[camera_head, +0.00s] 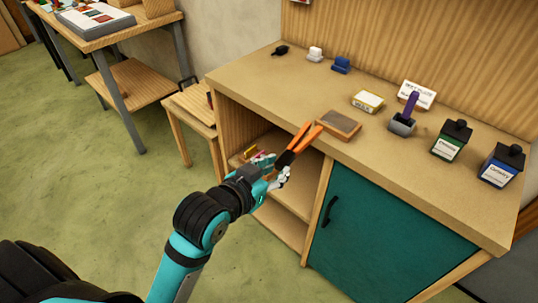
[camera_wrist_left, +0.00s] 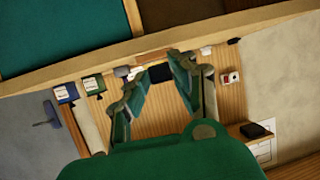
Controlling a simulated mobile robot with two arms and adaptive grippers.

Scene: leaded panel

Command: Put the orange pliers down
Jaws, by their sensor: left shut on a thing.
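The orange pliers (camera_head: 311,138) are in my left gripper (camera_head: 276,170) in the head view. Their orange handles point up and to the right, slightly spread, and their dark part is at the fingers. They are held in front of the workbench (camera_head: 270,92), and the handles overlap its front edge in the picture. I cannot tell whether they touch it. In the left wrist view my left gripper (camera_wrist_left: 158,88) shows two fingers with a dark thing between their tips; no orange shows there. My right gripper is out of view.
On the bench are a brown slab (camera_head: 338,125), a yellow-and-white box (camera_head: 367,101), a purple-handled tool (camera_head: 410,104), and green-labelled (camera_head: 446,148) and blue-labelled (camera_head: 497,173) containers. Below are open shelves and a teal door (camera_head: 370,235).

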